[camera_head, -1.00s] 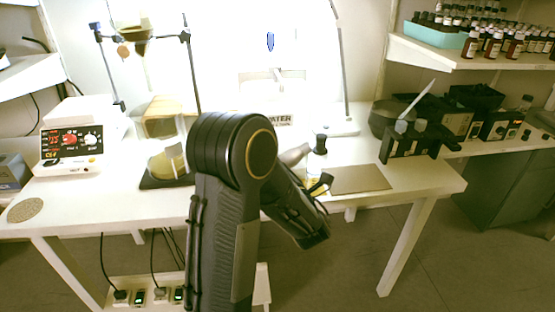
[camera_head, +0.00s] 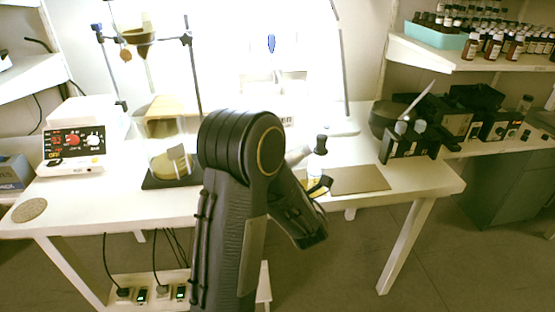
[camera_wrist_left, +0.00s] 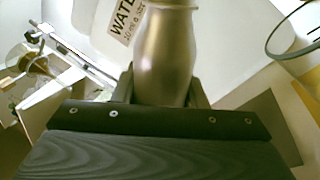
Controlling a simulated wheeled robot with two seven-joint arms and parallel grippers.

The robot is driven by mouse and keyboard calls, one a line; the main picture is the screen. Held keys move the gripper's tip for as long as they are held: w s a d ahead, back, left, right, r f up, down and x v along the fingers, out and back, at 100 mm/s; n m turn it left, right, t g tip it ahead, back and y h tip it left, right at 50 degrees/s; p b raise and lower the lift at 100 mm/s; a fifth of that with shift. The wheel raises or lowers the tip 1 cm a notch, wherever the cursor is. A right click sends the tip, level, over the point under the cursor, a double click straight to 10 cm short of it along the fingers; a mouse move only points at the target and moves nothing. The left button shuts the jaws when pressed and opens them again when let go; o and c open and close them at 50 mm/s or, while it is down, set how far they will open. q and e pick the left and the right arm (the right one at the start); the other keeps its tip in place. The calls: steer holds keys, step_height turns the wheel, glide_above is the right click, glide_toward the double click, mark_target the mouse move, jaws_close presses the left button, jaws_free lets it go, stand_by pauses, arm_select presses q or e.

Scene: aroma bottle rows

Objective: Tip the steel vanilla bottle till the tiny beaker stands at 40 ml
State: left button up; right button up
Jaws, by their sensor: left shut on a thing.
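The steel bottle (camera_wrist_left: 165,55) fills the upper middle of the left wrist view, between the fingers of my left gripper (camera_wrist_left: 161,90), which is shut on it. In the head view, my left arm's elbow covers the middle of the table, and a tilted piece of the pale steel bottle (camera_head: 297,155) shows just right of it. My left gripper (camera_head: 320,186) is mostly hidden there by the arm. I cannot make out the tiny beaker or its level; the arm may hide it. My right gripper is not in view.
A dark-capped bottle (camera_head: 317,166) stands close right of the steel one, beside a flat brown plate (camera_head: 359,179). A glass vessel (camera_head: 170,162) on a black base and a display unit (camera_head: 75,141) stand left. Black devices (camera_head: 410,143) stand right. The table's front right is clear.

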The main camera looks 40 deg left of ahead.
arm_select(q)
steer(key=shift+s+r+m+t+p, duration=0.1)
steer(key=shift+m+t+p, duration=0.4)
steer(key=shift+m+p, duration=0.8)
stand_by(0.5)
steer(key=shift+m+p, duration=0.7)
steer(key=shift+p, duration=0.3)
steer(key=shift+n, duration=0.3)
steer(key=shift+w+d+m+t+h+p, duration=0.1)
steer(key=shift+w+m+t+h+p, duration=0.2)
steer(key=shift+m+p, duration=1.05)
stand_by(3.5)
